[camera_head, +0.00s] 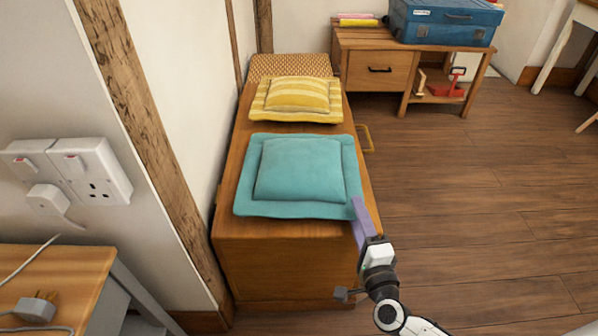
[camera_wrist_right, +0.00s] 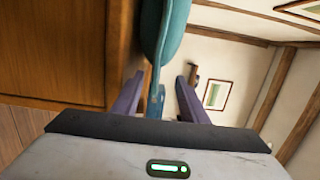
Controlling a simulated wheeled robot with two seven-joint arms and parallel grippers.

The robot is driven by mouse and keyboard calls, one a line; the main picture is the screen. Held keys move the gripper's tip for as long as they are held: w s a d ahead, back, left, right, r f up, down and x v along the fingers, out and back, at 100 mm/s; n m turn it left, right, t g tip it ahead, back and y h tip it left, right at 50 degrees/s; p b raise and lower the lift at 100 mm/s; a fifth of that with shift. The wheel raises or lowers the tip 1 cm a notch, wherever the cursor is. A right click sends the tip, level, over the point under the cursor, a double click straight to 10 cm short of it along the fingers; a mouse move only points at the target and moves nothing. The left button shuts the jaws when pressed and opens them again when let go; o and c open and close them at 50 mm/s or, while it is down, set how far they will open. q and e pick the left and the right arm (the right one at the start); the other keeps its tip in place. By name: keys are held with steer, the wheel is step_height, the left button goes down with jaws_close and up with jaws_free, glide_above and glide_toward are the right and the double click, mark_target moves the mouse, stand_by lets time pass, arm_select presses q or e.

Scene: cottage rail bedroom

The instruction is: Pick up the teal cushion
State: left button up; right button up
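The teal cushion (camera_head: 300,172), a puffy square with a flat border, lies on the near end of a long wooden chest (camera_head: 285,262). My right gripper (camera_head: 361,216) is at the cushion's near right corner, its purple fingers pointing towards it. In the right wrist view the teal cushion (camera_wrist_right: 166,28) reaches down between the two fingers of the right gripper (camera_wrist_right: 159,82). The fingers stand apart, one on each side of the thin border, with gaps showing. The far finger is mostly hidden in the head view. My left gripper is out of view.
A yellow striped cushion (camera_head: 298,96) lies behind the teal one, with a patterned one (camera_head: 290,66) farther back. A wall runs along the chest's left side. A bedside table (camera_head: 60,270) stands at near left. Floor (camera_head: 480,190) is clear at right.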

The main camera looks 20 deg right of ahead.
mark_target(347, 192)
steer(key=w, duration=0.2)
steer(key=w+b, duration=0.1)
steer(key=w, duration=0.4)
steer(key=shift+d+f+b, duration=0.2)
steer(key=shift+d+b, duration=0.1)
steer(key=shift+b, duration=0.05)
